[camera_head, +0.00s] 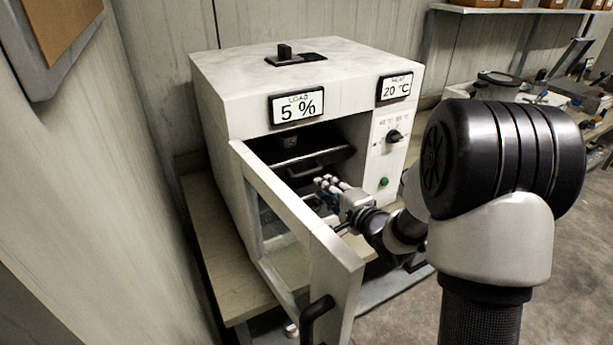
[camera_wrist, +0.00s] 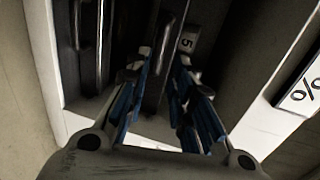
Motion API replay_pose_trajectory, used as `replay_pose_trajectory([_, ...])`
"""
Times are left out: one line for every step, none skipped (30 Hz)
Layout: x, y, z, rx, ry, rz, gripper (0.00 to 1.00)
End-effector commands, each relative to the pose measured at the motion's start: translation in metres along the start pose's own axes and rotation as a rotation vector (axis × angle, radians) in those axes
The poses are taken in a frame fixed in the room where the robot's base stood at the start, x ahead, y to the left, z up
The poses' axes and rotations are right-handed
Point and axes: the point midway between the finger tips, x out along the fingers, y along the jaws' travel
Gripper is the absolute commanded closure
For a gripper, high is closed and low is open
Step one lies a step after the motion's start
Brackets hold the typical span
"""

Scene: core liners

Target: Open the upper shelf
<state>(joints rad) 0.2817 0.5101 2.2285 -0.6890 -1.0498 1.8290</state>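The white oven-like cabinet (camera_head: 240,90) has its door (camera_head: 290,205) swung open toward me. Inside, the dark upper shelf (camera_head: 290,158) with a dark bar handle (camera_head: 306,168) sits near the top of the opening. My gripper (camera_head: 332,184) is in the opening, just in front of and below that handle. In the wrist view, turned sideways, my gripper (camera_wrist: 163,70) is open. The handle (camera_wrist: 167,65) of the upper shelf shows between and beyond its blue-padded fingers; contact cannot be told. A small "5" label (camera_wrist: 187,43) sits beside it. A lower shelf (camera_wrist: 90,50) shows at left.
The open door stands left of my arm, with its black handle (camera_head: 317,318) at the front edge. A control panel with a dial (camera_head: 394,136) is right of the opening. A "5 %" display (camera_head: 297,106) sits above it. A cluttered bench (camera_head: 535,97) stands at back right.

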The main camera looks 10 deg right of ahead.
Motion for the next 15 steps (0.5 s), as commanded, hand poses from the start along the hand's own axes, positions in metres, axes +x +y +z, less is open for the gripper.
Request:
replay_pose_trajectory([0.013,0.002,0.001,-0.002,-0.003,-0.002,0.78])
replay_pose_trajectory([0.019,0.003,0.001,-0.002,-0.002,-0.001,0.78])
replay_pose_trajectory([0.028,0.002,0.001,-0.002,-0.002,-0.002,0.78])
replay_pose_trajectory([0.035,0.002,0.001,-0.003,-0.003,-0.002,0.78])
replay_pose_trajectory([0.041,0.002,0.001,-0.002,-0.002,-0.001,0.78])
replay_pose_trajectory([0.05,0.002,0.001,-0.002,-0.002,-0.001,0.78])
replay_pose_trajectory([0.057,0.002,0.001,-0.002,-0.001,-0.001,0.78])
replay_pose_trajectory([0.063,0.002,0.001,-0.002,-0.002,-0.002,0.78])
replay_pose_trajectory([0.07,0.002,0.0,-0.002,-0.001,-0.001,0.78])
replay_pose_trajectory([0.076,0.002,0.0,-0.002,-0.001,-0.001,0.78])
replay_pose_trajectory([0.081,0.002,0.001,-0.002,-0.001,-0.001,0.78])
replay_pose_trajectory([0.087,0.002,0.001,-0.002,-0.001,-0.001,0.78])
replay_pose_trajectory([0.092,0.002,0.0,-0.002,-0.001,-0.001,0.78])
replay_pose_trajectory([0.096,0.002,0.0,-0.002,-0.001,-0.001,0.78])
replay_pose_trajectory([0.1,0.001,0.0,-0.002,0.0,-0.001,0.78])
